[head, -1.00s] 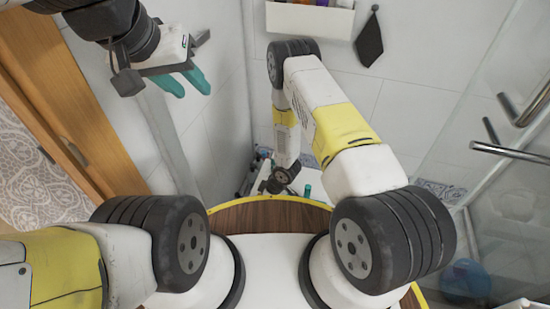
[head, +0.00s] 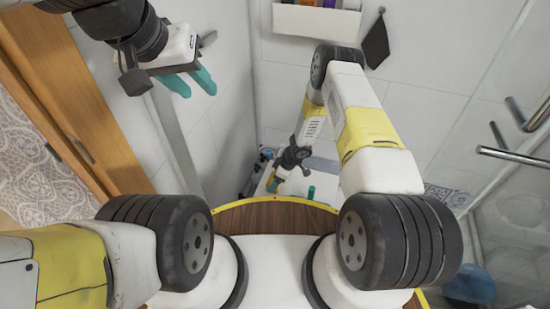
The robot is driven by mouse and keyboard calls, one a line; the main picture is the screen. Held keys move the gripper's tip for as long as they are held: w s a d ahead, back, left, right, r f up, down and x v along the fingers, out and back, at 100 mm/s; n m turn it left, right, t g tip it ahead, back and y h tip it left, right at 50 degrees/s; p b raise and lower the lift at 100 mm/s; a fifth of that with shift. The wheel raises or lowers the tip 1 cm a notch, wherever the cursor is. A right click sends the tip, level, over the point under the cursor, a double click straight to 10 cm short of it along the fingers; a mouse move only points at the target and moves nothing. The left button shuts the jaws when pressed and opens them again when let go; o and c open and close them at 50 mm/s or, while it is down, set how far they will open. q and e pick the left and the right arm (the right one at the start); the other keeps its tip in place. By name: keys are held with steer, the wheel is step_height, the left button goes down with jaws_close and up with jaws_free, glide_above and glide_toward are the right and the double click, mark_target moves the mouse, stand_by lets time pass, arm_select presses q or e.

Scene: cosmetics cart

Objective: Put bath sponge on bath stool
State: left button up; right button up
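My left gripper (head: 199,94) hangs at the upper left with two teal fingers a little apart and nothing between them. My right arm reaches forward and down past the front edge of my base. Its dark wrist (head: 293,157) shows, but its fingers are small and partly hidden, so I cannot tell their opening. I cannot clearly identify the bath sponge or the bath stool.
A white wall shelf (head: 317,19) holds bottles, with a dark cloth (head: 376,42) hanging beside it. A glass panel with a metal handle (head: 513,155) stands at right. A blue rounded object (head: 470,284) shows low at right. A wooden door (head: 95,110) is at left.

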steer(key=shift+f, duration=0.75)
steer(key=shift+f, duration=0.15)
steer(key=o, duration=1.2)
